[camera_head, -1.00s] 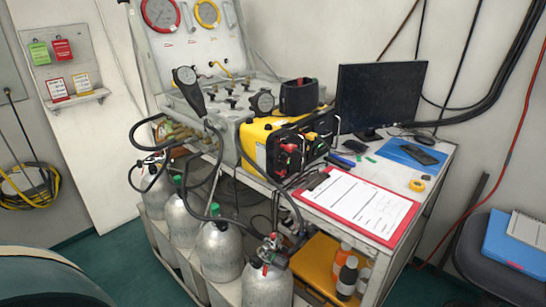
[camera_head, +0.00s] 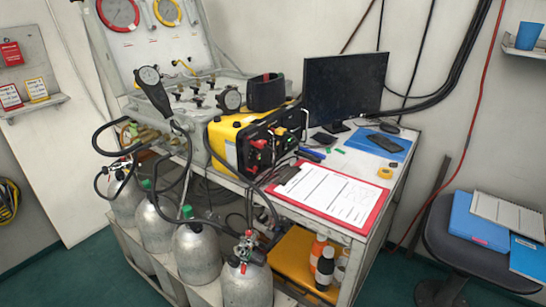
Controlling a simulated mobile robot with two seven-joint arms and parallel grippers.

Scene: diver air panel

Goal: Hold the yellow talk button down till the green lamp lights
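The yellow and black comms box (camera_head: 232,140) stands on the bench beside the grey air panel. Its black front carries red and dark knobs (camera_head: 257,146) and faces down and right. Neither of my grippers is in the head view.
A red clipboard (camera_head: 378,208) with paper lies on the bench front, near a dark monitor (camera_head: 345,85). Several grey cylinders (camera_head: 198,252) with hoses stand before the bench. A dark chair (camera_head: 440,236) with folders stands at the right. Green floor shows between bench and chair.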

